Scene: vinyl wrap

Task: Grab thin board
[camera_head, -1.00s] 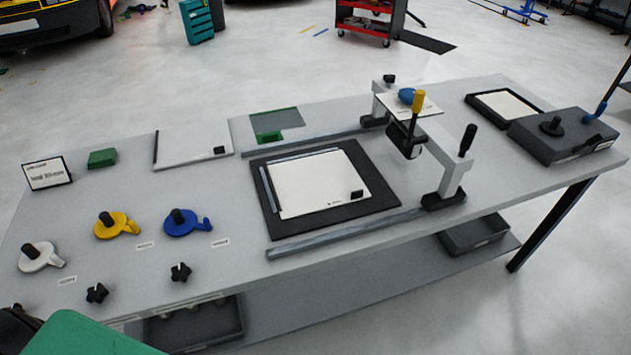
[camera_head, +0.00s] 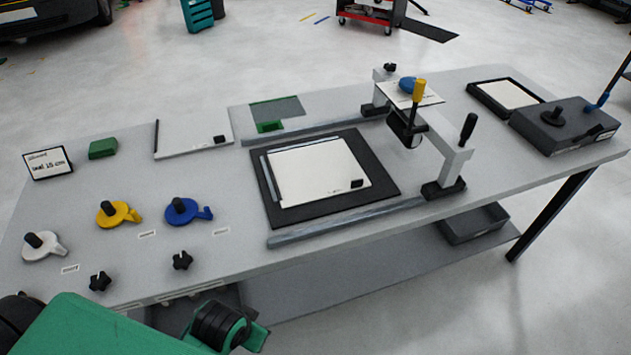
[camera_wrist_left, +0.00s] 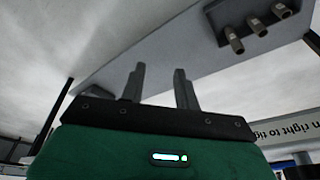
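One thin white board (camera_head: 190,143) with a black block at its corner lies flat at the back left of the table. Another white board (camera_head: 310,165), also with a black block, lies on a black mat (camera_head: 375,180) in the middle. I cannot tell which one the task names. My left gripper (camera_wrist_left: 160,68) shows in the left wrist view with its two fingers apart and nothing between them. In the head view only my green left arm shows at the bottom left, in front of the table's near edge; its fingers are out of frame. My right gripper is not in view.
A gantry (camera_head: 450,165) on two rails stands right of the mat. A grey box (camera_head: 565,132) and a black-framed tray (camera_head: 476,100) sit at the right. White, yellow (camera_head: 117,214) and blue (camera_head: 185,210) handled discs and black knobs lie at the left. A grey bin (camera_head: 475,224) is below.

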